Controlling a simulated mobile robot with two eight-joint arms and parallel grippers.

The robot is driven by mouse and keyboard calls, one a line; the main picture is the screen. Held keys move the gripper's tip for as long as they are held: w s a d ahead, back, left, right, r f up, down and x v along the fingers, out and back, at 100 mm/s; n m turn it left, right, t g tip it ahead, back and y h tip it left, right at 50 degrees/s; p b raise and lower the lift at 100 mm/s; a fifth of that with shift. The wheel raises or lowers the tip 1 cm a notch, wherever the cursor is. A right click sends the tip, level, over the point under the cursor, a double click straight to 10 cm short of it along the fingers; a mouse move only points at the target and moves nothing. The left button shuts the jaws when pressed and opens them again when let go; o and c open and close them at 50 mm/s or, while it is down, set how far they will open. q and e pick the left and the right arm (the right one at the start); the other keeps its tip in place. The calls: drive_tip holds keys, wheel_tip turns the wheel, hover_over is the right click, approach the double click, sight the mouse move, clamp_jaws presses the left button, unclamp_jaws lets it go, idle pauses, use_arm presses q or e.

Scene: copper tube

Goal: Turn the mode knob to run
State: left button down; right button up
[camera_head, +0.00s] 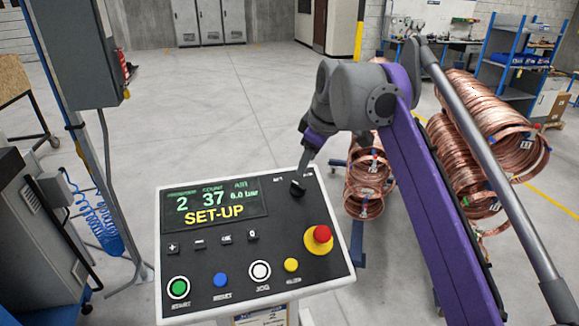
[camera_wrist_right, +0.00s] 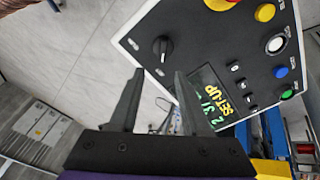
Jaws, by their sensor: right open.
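The control panel (camera_head: 255,262) is a pale box with a black face. Its screen (camera_head: 215,204) reads SET-UP in yellow, with 2, 37 and 6.0 bar above. The black mode knob (camera_head: 298,189) sits at the panel's upper right, partly behind my right gripper (camera_head: 307,168). In the right wrist view the knob (camera_wrist_right: 163,48) shows a white pointer line and lies just beyond the fingertips, roughly in line with the gap. My right gripper (camera_wrist_right: 158,74) is open and empty, apart from the knob as far as I can see. My left gripper is not in view.
A red stop button (camera_head: 322,234) on a yellow base, a green start button (camera_head: 178,288) and other push buttons cover the panel's lower part. Copper coils (camera_head: 470,110) stand behind my right arm. A grey cabinet (camera_head: 35,190) is at left.

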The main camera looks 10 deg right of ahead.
sight(299, 185)
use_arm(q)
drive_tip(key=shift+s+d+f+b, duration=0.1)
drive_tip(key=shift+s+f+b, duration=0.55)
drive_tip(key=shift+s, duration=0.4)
use_arm(e)
drive_tip(key=x, duration=0.9)
drive_tip(key=shift+s+d+f, duration=0.1)
drive_tip(key=shift+s+f, duration=0.15)
drive_tip(key=shift+f, duration=0.3)
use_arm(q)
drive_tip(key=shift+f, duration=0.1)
use_arm(e)
clamp_jaws()
